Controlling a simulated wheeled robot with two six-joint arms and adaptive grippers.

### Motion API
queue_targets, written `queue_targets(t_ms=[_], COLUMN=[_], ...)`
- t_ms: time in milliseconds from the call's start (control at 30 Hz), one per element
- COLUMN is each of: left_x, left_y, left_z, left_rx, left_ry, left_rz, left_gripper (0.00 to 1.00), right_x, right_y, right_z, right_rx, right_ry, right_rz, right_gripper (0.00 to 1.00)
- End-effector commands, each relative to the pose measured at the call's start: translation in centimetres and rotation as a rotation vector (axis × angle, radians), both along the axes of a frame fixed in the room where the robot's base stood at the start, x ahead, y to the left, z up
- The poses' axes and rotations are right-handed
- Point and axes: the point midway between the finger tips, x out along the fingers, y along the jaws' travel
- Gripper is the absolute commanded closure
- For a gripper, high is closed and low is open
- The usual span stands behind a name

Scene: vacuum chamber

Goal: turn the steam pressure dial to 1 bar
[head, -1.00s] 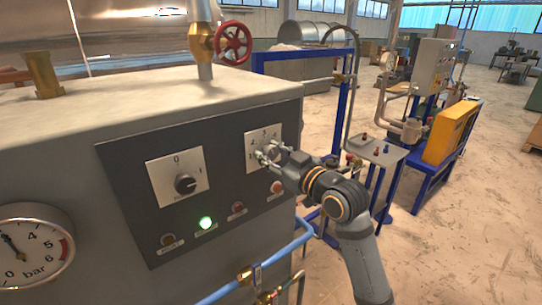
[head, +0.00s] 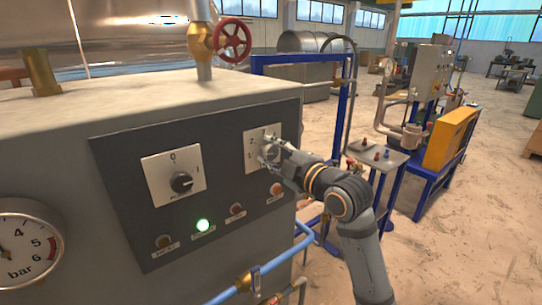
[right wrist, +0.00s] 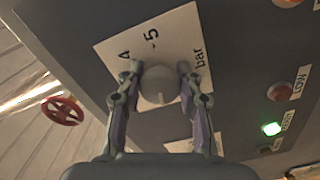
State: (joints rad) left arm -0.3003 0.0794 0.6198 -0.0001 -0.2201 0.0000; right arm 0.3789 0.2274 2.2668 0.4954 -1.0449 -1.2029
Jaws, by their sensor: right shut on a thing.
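The steam pressure dial is a round pale grey knob (right wrist: 160,84) on a white plate (head: 251,157) at the right of the dark control panel. In the right wrist view, the plate shows "4", "5" and "bar". A short mark on the knob points toward the bottom of that picture. My right gripper (head: 268,153) is shut on the knob, one finger on each side; its fingers also show in the right wrist view (right wrist: 159,76). The fingers hide part of the plate's scale. My left gripper is not in view.
A black 0–1 switch (head: 181,182) sits left of the dial. A lit green lamp (head: 203,225) and other lamps line the panel below. A bar gauge (head: 22,245) is at the far left. A red valve wheel (head: 232,40) and blue pipe (head: 270,264) are nearby.

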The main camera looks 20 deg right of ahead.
Motion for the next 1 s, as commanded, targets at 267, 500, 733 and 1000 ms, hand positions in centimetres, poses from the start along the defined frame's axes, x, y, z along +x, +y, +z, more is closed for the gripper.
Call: queue_targets(t_ms=[267, 500, 733, 1000], left_x=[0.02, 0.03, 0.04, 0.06], left_y=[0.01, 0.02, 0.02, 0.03], left_z=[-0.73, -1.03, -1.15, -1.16], left_rx=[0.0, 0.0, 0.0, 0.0], left_ry=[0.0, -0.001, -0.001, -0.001], left_rz=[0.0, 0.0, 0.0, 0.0], left_gripper=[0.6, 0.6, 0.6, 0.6], right_x=[0.02, 0.02, 0.02, 0.02], right_y=[-0.03, -0.02, -0.03, -0.03], right_z=[-0.06, 0.02, 0.06, 0.08], right_rx=[-0.206, -0.323, -0.379, -0.394], right_ry=[-0.076, -0.117, -0.138, -0.143], right_rz=[0.0, 0.0, 0.0, 0.0], right_gripper=[0.96, 0.96, 0.96, 0.96])
